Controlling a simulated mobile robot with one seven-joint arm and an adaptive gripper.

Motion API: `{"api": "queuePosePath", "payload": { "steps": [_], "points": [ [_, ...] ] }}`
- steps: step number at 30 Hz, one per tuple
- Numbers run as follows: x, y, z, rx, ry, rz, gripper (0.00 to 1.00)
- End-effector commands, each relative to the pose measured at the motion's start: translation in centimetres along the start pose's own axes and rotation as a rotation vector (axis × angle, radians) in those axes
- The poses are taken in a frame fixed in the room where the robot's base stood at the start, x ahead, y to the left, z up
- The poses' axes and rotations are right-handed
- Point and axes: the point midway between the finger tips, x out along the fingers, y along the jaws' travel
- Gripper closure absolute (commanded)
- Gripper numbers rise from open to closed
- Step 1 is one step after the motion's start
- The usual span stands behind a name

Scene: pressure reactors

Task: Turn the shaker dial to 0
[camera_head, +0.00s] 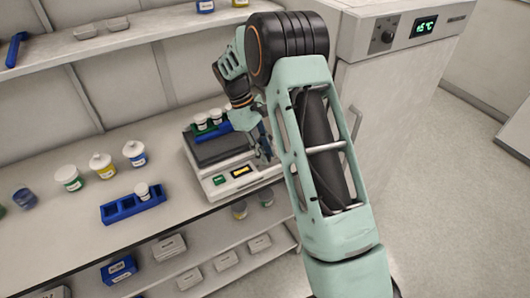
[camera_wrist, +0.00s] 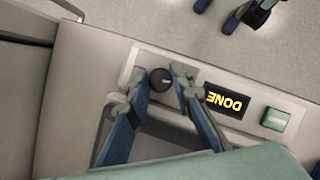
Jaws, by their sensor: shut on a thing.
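The shaker (camera_head: 200,172) is a white bench device with a dark top, on the counter in the head view. Its black round dial (camera_wrist: 161,80) shows in the wrist view on the front panel, with a small light pointer mark. My gripper (camera_wrist: 157,77) has one finger on each side of the dial and is shut on it. In the head view my gripper (camera_head: 264,146) is at the right part of the shaker's front, and the dial is hidden there. The display (camera_wrist: 227,102) reads DONE, upside down in the wrist view. A green button (camera_wrist: 275,119) is beside it.
A blue rack with white-capped vials (camera_head: 201,120) sits on the shaker top. Another blue rack (camera_head: 120,210) and several jars (camera_head: 102,165) stand on the counter to the left. A cabinet unit with a knob and a 15°C display (camera_head: 424,27) stands at the right.

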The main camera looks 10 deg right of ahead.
Motion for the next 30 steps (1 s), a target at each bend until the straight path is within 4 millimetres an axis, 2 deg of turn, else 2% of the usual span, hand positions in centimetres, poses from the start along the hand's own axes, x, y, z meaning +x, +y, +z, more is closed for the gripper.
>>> {"api": "queuePosePath", "payload": {
  "steps": [17, 18, 22, 30],
  "points": [
    [0.03, -0.03, 0.0, -0.032, -0.001, 0.013, 1.0],
    [0.03, -0.03, 0.01, -0.032, -0.001, 0.013, 0.77],
    [0.03, -0.03, 0.0, -0.031, -0.001, 0.012, 0.62],
    [-0.04, -0.01, -0.01, -0.031, 0.0, 0.013, 0.61]
  ]
}}
